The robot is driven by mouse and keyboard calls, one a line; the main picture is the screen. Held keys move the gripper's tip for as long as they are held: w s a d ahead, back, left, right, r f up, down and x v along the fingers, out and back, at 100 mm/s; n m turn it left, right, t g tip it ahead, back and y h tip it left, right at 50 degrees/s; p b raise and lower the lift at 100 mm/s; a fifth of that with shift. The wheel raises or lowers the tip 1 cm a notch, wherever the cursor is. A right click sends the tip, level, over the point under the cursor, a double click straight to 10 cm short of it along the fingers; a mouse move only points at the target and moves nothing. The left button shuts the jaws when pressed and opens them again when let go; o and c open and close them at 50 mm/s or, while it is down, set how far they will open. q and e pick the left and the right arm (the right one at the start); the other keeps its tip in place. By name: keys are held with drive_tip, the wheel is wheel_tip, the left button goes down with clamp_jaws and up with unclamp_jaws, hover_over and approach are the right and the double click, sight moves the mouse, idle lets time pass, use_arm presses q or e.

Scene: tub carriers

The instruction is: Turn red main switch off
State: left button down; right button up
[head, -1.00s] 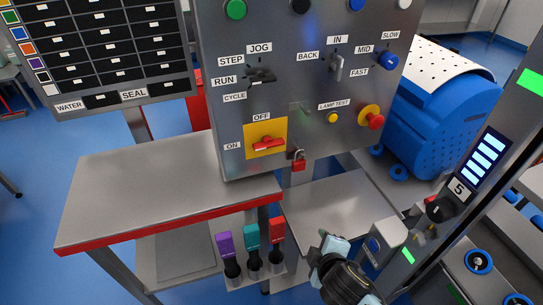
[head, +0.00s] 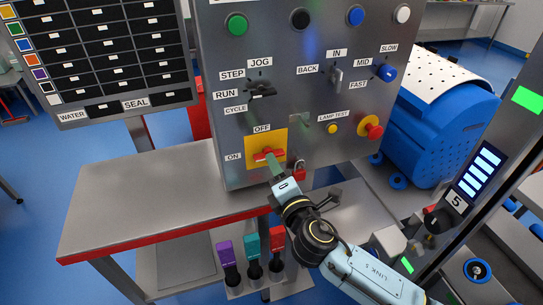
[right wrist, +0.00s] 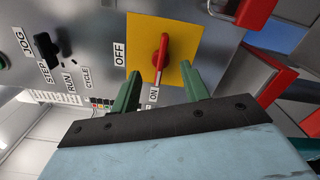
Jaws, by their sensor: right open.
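The red main switch (head: 262,155) sits on a yellow plate (head: 280,138) low on the grey control panel. Its handle lies nearly sideways, with one end toward the ON label at its left. In the right wrist view the red handle (right wrist: 161,57) points down toward ON, with OFF to its left. My right gripper (head: 273,163) is in front of the plate and partly covers it. Its green fingers (right wrist: 160,80) are open, one on either side of the handle's lower end. I cannot tell whether they touch it. My left gripper is not in view.
A red padlock (head: 299,172) hangs just right of the plate, close to my right gripper. Above are a black selector (head: 262,90) and a lever (head: 336,80). A red-and-yellow button (head: 371,127) is to the right. A steel table (head: 140,195) stands below left.

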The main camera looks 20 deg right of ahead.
drive_tip(key=shift+w+a, duration=0.1)
drive_tip(key=shift+w, duration=2.2)
drive_tip(key=c, duration=1)
